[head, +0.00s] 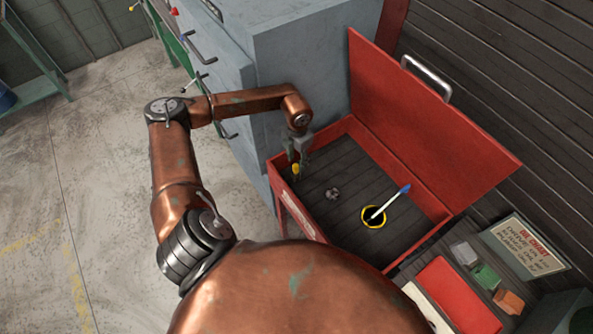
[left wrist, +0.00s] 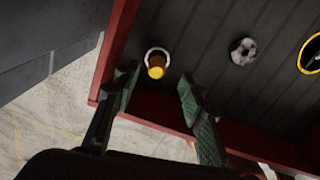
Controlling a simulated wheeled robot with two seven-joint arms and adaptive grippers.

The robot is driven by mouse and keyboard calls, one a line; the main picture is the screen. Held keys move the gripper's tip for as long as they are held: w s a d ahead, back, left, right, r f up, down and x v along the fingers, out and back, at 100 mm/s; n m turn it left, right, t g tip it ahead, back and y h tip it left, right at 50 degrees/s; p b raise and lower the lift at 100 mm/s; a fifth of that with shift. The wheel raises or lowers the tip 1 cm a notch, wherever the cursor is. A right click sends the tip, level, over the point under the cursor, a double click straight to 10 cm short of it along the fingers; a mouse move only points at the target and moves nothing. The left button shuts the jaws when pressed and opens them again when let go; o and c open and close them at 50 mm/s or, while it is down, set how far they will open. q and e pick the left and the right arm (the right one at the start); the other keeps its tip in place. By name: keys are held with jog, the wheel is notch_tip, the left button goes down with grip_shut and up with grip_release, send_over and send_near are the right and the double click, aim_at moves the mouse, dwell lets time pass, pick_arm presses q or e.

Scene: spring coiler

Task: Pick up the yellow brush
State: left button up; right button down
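The yellow brush (head: 296,169) shows only as a small yellow piece at the left end of the open red box. In the left wrist view its yellow-orange end (left wrist: 156,67) points up towards the camera, with a pale ring around it. The rest of it is hidden. My left gripper (head: 297,156) is above it, pointing down. In the left wrist view its two dark green fingers (left wrist: 158,88) are wide apart with nothing held. The yellow end appears between and beyond the fingertips. My right gripper is not in view.
The red box (head: 449,222) has its lid (head: 430,125) raised at the back. Inside are a small grey round part (head: 333,193) and a black-and-yellow ring (head: 373,217) with a blue-tipped white stick (head: 392,202). A grey cabinet (head: 310,55) stands behind and left.

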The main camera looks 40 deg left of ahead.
aim_at(296, 165)
pick_arm(q)
jog(key=shift+d+f, duration=0.1)
jog(key=shift+f, duration=0.7)
jog(key=f, duration=0.5)
jog(key=shift+s+a+p, duration=0.1)
jog(key=shift+a+p, duration=0.25)
jog(key=shift+p, duration=0.05)
jog(key=shift+c, duration=0.4)
grip_shut()
